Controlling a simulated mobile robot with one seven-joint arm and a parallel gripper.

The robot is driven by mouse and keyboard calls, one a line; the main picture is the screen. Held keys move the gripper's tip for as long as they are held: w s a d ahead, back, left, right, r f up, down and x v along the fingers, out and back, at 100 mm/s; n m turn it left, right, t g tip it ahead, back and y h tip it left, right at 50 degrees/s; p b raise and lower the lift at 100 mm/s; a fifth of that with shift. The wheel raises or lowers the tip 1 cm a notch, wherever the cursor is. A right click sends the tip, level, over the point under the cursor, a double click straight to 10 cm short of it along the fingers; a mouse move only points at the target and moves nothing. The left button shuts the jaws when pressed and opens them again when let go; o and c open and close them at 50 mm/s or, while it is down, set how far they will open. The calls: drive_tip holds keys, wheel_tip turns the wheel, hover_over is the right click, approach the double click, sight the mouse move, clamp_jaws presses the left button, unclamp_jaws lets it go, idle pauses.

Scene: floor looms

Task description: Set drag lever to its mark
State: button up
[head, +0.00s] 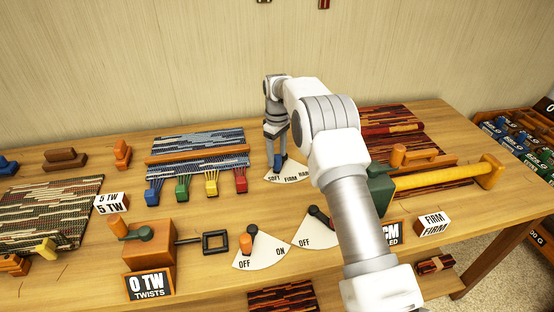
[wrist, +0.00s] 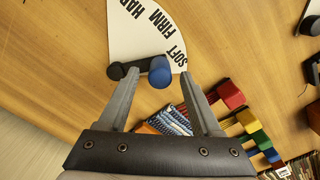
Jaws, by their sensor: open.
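The drag lever is a short black arm with a blue knob (wrist: 160,72) on a white fan-shaped dial (wrist: 138,35) marked SOFT, FIRM and HARD. The lever lies at the SOFT end, with the knob beside that word. In the wrist view my gripper (wrist: 157,80) is open, one finger on each side of the knob; I cannot tell whether either finger touches it. In the head view my gripper (head: 277,148) points down over the dial (head: 284,175) and hides most of the lever. A white card reading FIRM (head: 434,222) stands at the right of the bench.
A blue woven piece (head: 200,140) with several coloured weights (head: 182,191) lies left of the dial. Two OFF/ON dials (head: 262,250) with levers are in front. A green and yellow roller (head: 445,178) stands at the right, near a red weaving (head: 395,118).

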drive_tip(key=shift+f, duration=0.8)
clamp_jaws()
idle(0.9)
